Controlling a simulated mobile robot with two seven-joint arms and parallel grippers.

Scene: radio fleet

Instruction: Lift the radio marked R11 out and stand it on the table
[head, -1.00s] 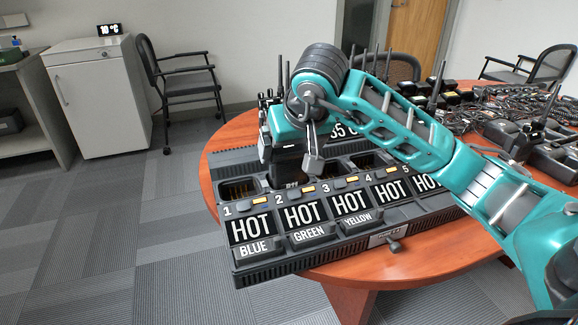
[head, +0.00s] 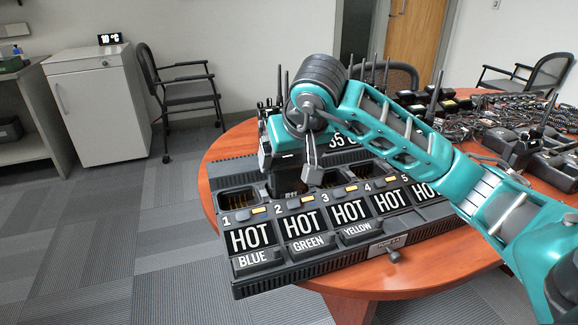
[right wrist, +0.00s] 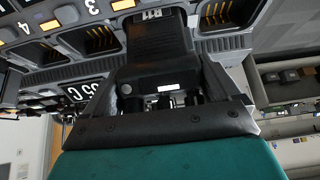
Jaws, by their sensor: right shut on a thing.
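A long black multi-slot charger (head: 345,262) sits on the table, with numbered bays and HOT labels. My right gripper (head: 284,168) comes down over bay 2. It is shut on the black radio R11 (head: 290,189), whose label shows only partly just above that bay. In the right wrist view the radio (right wrist: 160,62) sits between the fingers, its far end over the bay; I cannot tell how much is inside. Bay 1 (head: 238,198) is empty, and bay 3 (head: 333,180) looks empty too. My left gripper is not in view.
The round wooden table (head: 228,145) has bare surface at its left rim and in front of the charger. More radios with antennas (head: 435,95) and cables (head: 500,110) crowd the right. A white cabinet (head: 100,100) and a chair (head: 180,90) stand behind.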

